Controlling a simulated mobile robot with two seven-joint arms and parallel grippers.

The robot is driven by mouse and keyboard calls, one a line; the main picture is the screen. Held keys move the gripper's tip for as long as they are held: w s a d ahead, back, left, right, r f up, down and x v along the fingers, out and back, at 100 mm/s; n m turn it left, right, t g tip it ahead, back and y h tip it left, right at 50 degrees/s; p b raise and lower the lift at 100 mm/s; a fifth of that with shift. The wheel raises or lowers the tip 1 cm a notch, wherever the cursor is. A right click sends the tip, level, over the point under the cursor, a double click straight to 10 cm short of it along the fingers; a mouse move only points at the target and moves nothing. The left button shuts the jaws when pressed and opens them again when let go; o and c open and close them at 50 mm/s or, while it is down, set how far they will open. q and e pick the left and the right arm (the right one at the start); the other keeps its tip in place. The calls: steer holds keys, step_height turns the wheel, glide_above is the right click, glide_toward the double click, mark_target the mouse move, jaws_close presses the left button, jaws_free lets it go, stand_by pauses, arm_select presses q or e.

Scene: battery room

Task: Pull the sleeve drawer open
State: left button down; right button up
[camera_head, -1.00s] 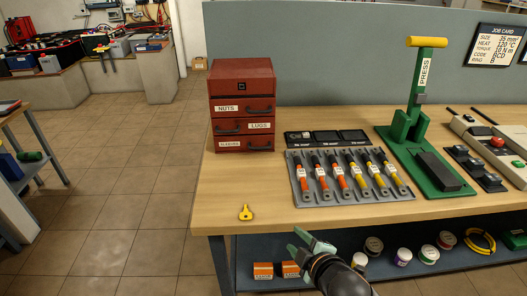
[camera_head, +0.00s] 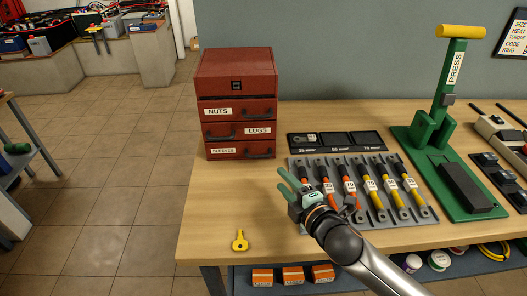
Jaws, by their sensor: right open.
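The red drawer cabinet (camera_head: 236,85) stands on the wooden bench at the left. Its drawers are labelled NUTS, LUGS and, at the bottom, SLEEVES. The sleeve drawer (camera_head: 240,152) looks shut, with a dark handle (camera_head: 259,154) on its right side. My right gripper (camera_head: 287,181) is open and empty, in front of and a little right of the cabinet, apart from the handle. Its fingers point up and left towards the cabinet. My right forearm hides part of the grey cable rack. My left gripper is not in view.
A green press (camera_head: 433,135) stands further right. Bench before the cabinet is clear.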

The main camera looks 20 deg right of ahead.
mark_target(260, 157)
steer(key=x, duration=1.2)
steer(key=shift+w+a+r+b, duration=0.1)
steer(key=shift+b, duration=0.2)
jaws_close()
stand_by(1.0)
